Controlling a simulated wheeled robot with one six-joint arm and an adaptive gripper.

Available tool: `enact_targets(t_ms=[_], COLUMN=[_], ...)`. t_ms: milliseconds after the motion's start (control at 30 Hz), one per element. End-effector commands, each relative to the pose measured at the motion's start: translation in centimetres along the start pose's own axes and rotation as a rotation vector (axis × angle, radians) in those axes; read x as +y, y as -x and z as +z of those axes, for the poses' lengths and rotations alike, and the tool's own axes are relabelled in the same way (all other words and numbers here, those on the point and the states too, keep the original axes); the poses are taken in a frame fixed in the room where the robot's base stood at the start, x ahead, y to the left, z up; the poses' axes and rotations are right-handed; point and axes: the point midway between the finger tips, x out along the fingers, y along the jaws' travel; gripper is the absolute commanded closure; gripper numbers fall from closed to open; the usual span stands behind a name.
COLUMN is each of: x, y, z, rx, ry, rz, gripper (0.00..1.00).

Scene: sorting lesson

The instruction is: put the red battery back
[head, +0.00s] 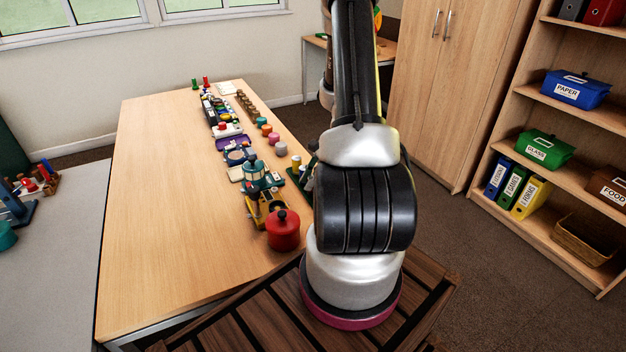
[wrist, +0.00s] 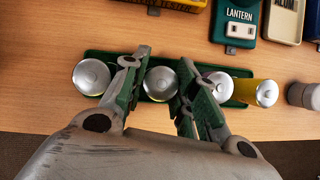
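In the wrist view my gripper (wrist: 161,72) has one finger on each side of a silver-topped battery (wrist: 160,83). The fingers are very close to it; whether they press on it is unclear. Another silver-topped battery (wrist: 91,77) is to the left, and one (wrist: 218,87) is just right of the right finger. A yellow-sided battery (wrist: 262,93) is farther right. No red battery side shows. In the head view my arm hides the gripper.
A lantern box (wrist: 240,18) stands behind the tray, and a grey cylinder (wrist: 303,95) is at the right. In the head view, a red pot (head: 283,232) stands near the table's front edge. The table's left side (head: 165,200) is clear.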

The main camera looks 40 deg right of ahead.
Motion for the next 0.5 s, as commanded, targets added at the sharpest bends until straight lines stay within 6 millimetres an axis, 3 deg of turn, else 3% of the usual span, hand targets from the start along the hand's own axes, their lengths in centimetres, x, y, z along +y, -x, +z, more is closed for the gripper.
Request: enact_targets(t_ms=[367,500], x=[0.0,-0.1], y=[0.1,1.5], z=[0.1,0.2], rx=[0.0,0.0], ry=[0.001,0.001], rz=[0.0,-0.003], gripper=[0.63,0.63])
